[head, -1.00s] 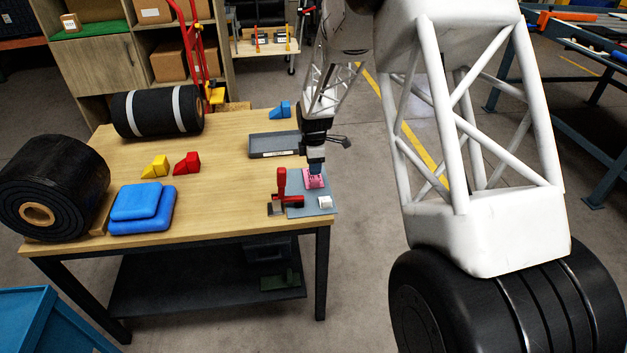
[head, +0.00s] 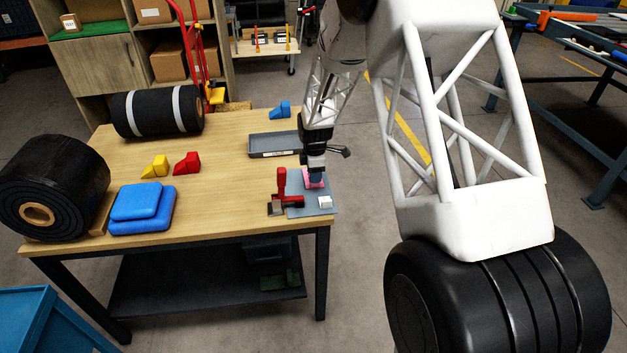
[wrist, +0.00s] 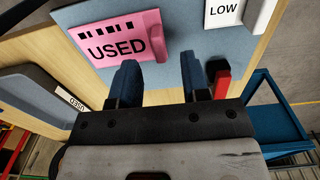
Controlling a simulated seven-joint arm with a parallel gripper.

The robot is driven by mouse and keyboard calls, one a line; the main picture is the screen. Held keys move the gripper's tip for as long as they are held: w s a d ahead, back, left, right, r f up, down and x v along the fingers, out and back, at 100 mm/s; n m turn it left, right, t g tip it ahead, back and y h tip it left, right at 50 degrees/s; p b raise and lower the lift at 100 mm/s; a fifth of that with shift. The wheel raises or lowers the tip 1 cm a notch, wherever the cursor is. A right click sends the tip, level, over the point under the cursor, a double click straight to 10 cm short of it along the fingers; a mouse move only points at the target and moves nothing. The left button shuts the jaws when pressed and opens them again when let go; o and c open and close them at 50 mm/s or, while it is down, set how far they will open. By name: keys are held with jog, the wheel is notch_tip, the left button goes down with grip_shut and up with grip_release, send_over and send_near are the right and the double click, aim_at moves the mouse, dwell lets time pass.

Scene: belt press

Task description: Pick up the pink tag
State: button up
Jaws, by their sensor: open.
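The pink tag (wrist: 117,46) reads "USED" and lies on a grey-blue mat (wrist: 188,32) in the wrist view. It has a raised pink grip at its right end. In the head view, the pink tag (head: 308,183) is partly hidden by my gripper (head: 317,180). My gripper (wrist: 160,75) is open in the wrist view, with its two blue fingers apart and nothing between them. The tag lies ahead and to the left of the fingers; its grip is roughly in line with the gap. I cannot tell the height of the fingers above the mat.
A white "LOW" tag (wrist: 224,12) lies right of the pink tag. A grey tray (head: 272,146) is behind. Blue pads (head: 140,205), wedges and black rolls occupy the table's left; its middle is clear.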

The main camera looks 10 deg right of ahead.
jog(key=shift+d+f, duration=0.1)
jog(key=shift+f, duration=2)
grip_shut()
